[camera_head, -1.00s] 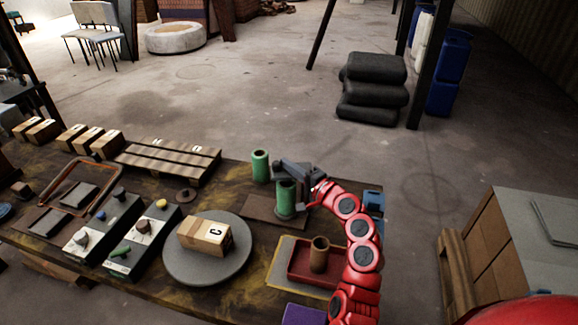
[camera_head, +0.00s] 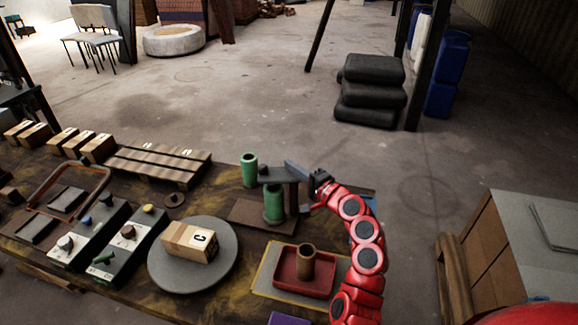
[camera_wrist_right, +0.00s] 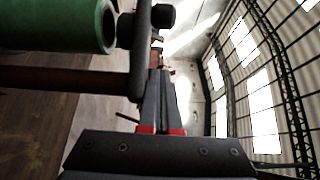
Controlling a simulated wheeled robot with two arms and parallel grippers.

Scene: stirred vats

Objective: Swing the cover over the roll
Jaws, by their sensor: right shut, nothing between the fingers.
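The front green roll (camera_head: 274,206) stands upright on a brown board (camera_head: 245,212). The dark grey cover (camera_head: 278,175) is a flat arm with a knob, level just above this roll, beside a dark post (camera_head: 291,203). In the head view the cover overlaps the roll's top. My right gripper (camera_head: 290,165) is shut and empty at the cover's right part. In the right wrist view its closed fingers (camera_wrist_right: 158,88) lie alongside the cover (camera_wrist_right: 139,65), apparently touching it or very close. The roll's end (camera_wrist_right: 104,25) faces the cover there. My left gripper is not in view.
A second green roll (camera_head: 249,170) stands behind. A red tray (camera_head: 304,284) with a brown tube (camera_head: 306,258) lies in front, near my right arm. A grey disc (camera_head: 165,272) bearing a box (camera_head: 190,242) and control boxes (camera_head: 122,240) are left. A pallet (camera_head: 155,166) lies behind.

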